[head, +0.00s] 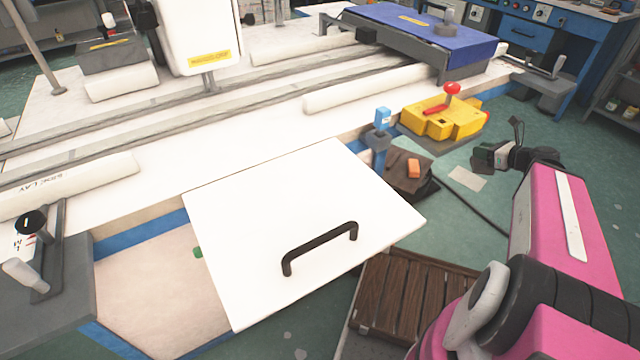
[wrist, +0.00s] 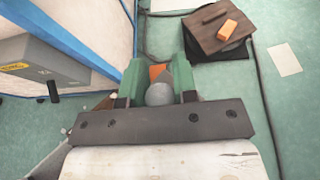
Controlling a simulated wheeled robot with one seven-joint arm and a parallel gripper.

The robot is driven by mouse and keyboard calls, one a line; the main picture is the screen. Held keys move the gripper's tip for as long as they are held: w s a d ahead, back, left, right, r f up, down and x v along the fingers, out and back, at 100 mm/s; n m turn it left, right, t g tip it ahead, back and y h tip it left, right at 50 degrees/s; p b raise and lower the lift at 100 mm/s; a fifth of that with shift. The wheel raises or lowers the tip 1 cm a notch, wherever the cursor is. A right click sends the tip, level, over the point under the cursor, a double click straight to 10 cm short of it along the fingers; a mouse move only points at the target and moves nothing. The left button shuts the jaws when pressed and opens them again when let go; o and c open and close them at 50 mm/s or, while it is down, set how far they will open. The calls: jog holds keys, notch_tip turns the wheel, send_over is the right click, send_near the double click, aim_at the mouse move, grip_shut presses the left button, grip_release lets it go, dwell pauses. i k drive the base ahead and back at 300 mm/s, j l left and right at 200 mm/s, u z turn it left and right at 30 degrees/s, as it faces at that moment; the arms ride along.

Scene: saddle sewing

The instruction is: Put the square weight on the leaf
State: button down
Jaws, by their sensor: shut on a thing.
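The leaf (head: 275,205) is a flat white panel with a black bar handle (head: 320,245); it sticks out from the near side of the long white table in the head view. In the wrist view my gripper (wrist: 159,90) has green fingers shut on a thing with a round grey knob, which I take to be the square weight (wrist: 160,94). An orange patch shows behind the knob; the fingers hide most of its shape. It is held away from the leaf, with green floor behind it. The head view does not show the grip clearly.
An orange block (head: 414,168) lies on a brown board (head: 405,185) beside the table. A yellow thing with a red knob (head: 445,115) stands behind it. A slatted wooden pallet (head: 400,300) lies below the leaf. The leaf's top is clear except for the handle.

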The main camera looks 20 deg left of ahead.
aim_at(290, 197)
jog(key=k+j+z, duration=0.3)
jog(key=k, duration=0.3)
jog(key=k+j+z, duration=0.1)
jog(key=k+z, duration=0.15)
jog(key=k, duration=0.35)
